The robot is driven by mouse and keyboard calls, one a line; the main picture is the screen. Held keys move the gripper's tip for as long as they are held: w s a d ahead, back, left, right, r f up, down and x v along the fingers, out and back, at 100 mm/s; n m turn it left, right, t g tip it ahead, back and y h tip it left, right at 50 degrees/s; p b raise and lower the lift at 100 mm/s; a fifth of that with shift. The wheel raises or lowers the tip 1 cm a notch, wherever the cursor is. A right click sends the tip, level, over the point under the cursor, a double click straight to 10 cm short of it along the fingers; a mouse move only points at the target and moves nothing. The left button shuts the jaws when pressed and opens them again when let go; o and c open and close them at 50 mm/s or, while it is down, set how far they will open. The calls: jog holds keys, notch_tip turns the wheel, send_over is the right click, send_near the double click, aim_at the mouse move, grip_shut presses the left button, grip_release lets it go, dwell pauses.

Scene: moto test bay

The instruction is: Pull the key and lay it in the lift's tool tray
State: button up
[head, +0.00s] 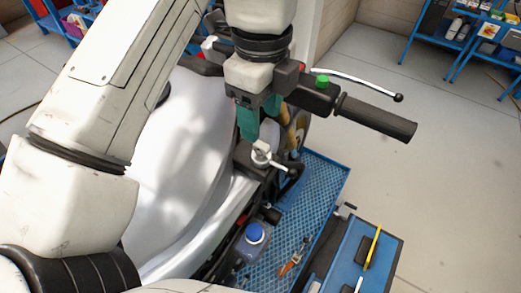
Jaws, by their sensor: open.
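My gripper (250,138) points down over the motorcycle's steering head, its teal fingers just above a silver key-like piece (261,153). The jaws are open; the finger nearest the camera hides part of the gap between them. The silver piece sits upright at the lock on the bike, and I cannot tell whether the fingers touch it. A blue mesh tray (325,185) lies lower down, to the right of the bike. A smaller blue tray (350,238) with a dark edge is at the lower right; I cannot tell which is the lift's tool tray.
The handlebar grip (375,117) and silver lever (355,80) stick out right of my gripper. A yellow stick (373,247) lies on the smaller tray. Open floor lies right.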

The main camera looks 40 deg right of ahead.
aim_at(261, 145)
notch_tip(261, 145, down, 7)
jog(key=b, duration=0.4)
jog(key=shift+f, duration=0.2)
dwell(1.1)
jog(key=shift+c, duration=0.2)
grip_shut()
dwell(0.4)
jog(key=shift+r, duration=0.1)
jog(key=shift+r+p, duration=2.8)
jog(key=shift+r, duration=0.15)
jog(key=shift+s, duration=0.1)
